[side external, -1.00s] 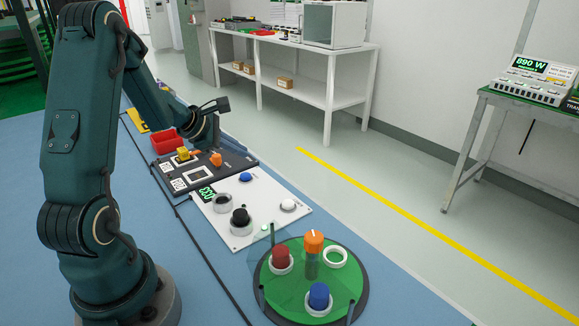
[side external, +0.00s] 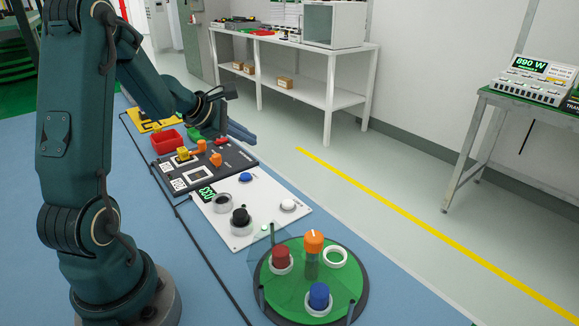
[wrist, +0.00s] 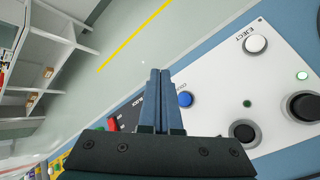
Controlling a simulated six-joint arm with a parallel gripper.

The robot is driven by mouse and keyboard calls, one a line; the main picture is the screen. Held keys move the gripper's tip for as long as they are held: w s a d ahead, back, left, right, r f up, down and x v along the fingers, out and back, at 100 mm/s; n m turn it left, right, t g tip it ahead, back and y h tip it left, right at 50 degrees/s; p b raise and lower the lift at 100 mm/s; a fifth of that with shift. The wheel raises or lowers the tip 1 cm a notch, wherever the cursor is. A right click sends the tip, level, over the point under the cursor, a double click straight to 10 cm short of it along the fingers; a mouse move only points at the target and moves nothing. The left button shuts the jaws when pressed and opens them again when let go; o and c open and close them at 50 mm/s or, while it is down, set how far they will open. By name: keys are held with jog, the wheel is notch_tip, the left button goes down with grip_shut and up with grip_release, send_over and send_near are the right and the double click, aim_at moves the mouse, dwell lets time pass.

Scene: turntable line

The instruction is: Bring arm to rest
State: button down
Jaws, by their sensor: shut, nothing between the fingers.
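My gripper (side external: 243,133) is raised above the far end of the dark panel (side external: 182,180), its fingers pointing right and slightly down in the side external view. In the wrist view my gripper (wrist: 160,72) shows both blue-grey fingers pressed together with nothing between them. The fingers are clear of the white panel (side external: 268,210) and the blue button (wrist: 186,99) beyond them.
A green turntable (side external: 292,307) holds red (side external: 280,257), orange (side external: 313,242) and blue (side external: 319,296) pieces. A red bin (side external: 167,142) stands behind the dark panel. A white shelf table (side external: 345,62) is at the back.

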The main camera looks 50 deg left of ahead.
jog(key=w+d+r+m+t+h, duration=0.1)
jog(key=d+r+m+h, duration=0.1)
jog(key=d+r+m, duration=0.4)
jog(key=w+d+r+m+h, duration=0.1)
jog(key=d+r+m, duration=0.25)
jog(key=d, duration=0.55)
jog(key=s+d+r+m+g+h, duration=0.1)
jog(key=s+d+m, duration=0.3)
jog(key=d, duration=0.2)
jog(key=s+d+r+m+g+h, duration=0.1)
jog(key=s+d+r+m+h, duration=0.1)
jog(key=s+d+m, duration=0.3)
jog(key=s+a+f+m+g+y, duration=0.2)
jog(key=s+f+m+y, duration=0.3)
jog(key=s, duration=0.5)
notch_tip(320, 180, down, 2)
jog(key=m+g, duration=0.1)
jog(key=m, duration=0.2)
jog(key=shift+s+a+m, duration=0.3)
jog(key=shift+m, duration=0.05)
jog(key=shift+f, duration=0.1)
